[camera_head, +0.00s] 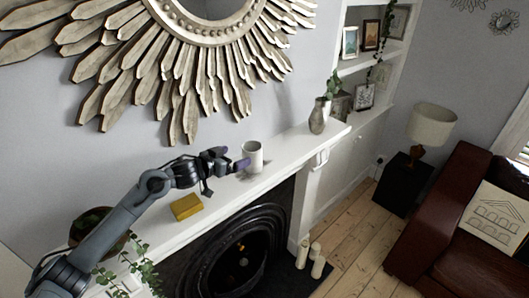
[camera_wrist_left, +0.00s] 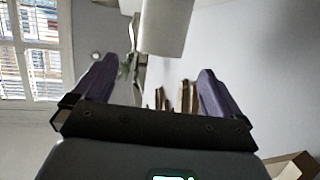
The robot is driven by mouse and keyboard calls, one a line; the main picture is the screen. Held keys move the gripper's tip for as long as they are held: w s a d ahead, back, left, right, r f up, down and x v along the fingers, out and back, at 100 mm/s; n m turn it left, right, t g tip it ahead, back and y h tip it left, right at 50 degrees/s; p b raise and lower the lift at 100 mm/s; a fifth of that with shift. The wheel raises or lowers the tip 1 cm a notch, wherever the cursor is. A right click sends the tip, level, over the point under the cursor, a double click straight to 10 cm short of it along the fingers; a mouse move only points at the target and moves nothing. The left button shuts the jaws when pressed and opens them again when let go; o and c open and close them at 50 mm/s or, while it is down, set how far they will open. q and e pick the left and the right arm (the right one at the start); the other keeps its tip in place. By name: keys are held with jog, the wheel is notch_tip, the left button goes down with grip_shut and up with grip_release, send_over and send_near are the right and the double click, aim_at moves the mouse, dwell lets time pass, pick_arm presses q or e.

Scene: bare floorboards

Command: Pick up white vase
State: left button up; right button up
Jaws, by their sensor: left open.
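The white vase (camera_head: 252,151), a plain cylinder, stands upright on the white mantel shelf (camera_head: 285,146). My left gripper (camera_head: 231,158) is open and empty just to the left of the vase, with its fingers pointing toward it. In the left wrist view the vase (camera_wrist_left: 166,25) is at the top centre, beyond the gap between the purple fingertips (camera_wrist_left: 157,72). One finger appears close to the vase's lower side in the head view; I cannot tell whether they touch. My right gripper is not in view.
A yellow block (camera_head: 186,207) lies on the mantel below my left wrist. A grey vase with a plant (camera_head: 318,118) stands near the mantel's right end. A sunburst mirror (camera_head: 180,75) hangs behind. A potted plant (camera_head: 100,226) is near my left forearm.

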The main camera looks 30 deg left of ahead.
aim_at(252, 146)
pick_arm(q)
jog(key=x, duration=0.4)
jog(key=shift+w+p, duration=0.4)
jog(key=shift+p+x, duration=0.75)
jog(key=shift+x, duration=1.6)
jog(key=shift+w+a+f, duration=0.1)
jog(key=shift+w+f, duration=0.2)
jog(key=shift+w, duration=0.3)
jog(key=shift+c, duration=0.3)
jog(key=c, duration=1)
jog(key=shift+r, duration=0.1)
jog(key=shift+c, duration=0.2)
